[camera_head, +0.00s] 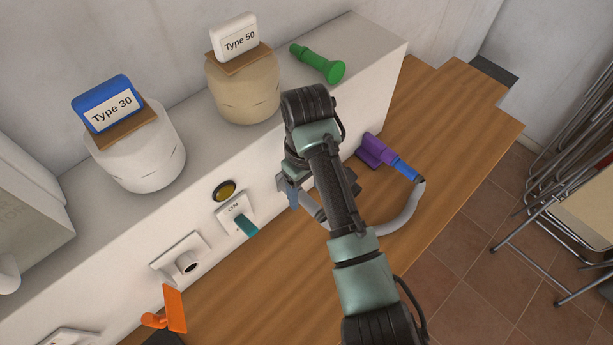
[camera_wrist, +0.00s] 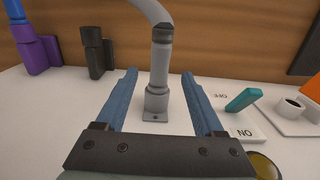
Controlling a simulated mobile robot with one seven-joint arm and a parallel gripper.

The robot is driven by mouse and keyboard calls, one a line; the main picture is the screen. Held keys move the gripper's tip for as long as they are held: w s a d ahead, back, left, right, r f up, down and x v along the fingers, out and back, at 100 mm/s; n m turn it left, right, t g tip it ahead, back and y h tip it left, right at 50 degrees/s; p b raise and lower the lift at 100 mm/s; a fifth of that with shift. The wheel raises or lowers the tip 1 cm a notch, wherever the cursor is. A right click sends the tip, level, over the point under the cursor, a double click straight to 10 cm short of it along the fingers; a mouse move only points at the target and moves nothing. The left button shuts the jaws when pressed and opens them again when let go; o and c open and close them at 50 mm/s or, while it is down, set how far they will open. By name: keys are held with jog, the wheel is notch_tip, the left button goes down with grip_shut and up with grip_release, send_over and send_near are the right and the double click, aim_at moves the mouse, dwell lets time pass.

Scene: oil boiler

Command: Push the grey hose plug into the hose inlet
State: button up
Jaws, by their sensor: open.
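In the wrist view the grey hose plug (camera_wrist: 161,62) is a grey cylinder with a dark collar, the grey hose curving from it. It stands in line with the hose inlet (camera_wrist: 156,102), a grey socket on a square foot on the white panel. The plug meets the inlet; how deep it sits I cannot tell. My gripper (camera_wrist: 160,75) is open, one blue finger on each side of the plug and inlet, with gaps visible. In the head view my gripper (camera_head: 292,192) is mostly behind my arm; the hose (camera_head: 405,210) runs right to a blue end piece (camera_head: 405,168).
A purple holder (camera_head: 374,150) stands right of my arm; a dark block (camera_wrist: 95,52) is near it in the wrist view. A teal switch (camera_head: 246,225), round button (camera_head: 223,190), white socket (camera_head: 182,262) and orange lever (camera_head: 174,308) are left. Wooden surface (camera_head: 450,120) is clear.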

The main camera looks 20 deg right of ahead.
aim_at(306, 198)
jog(key=shift+f, duration=1.65)
grip_shut()
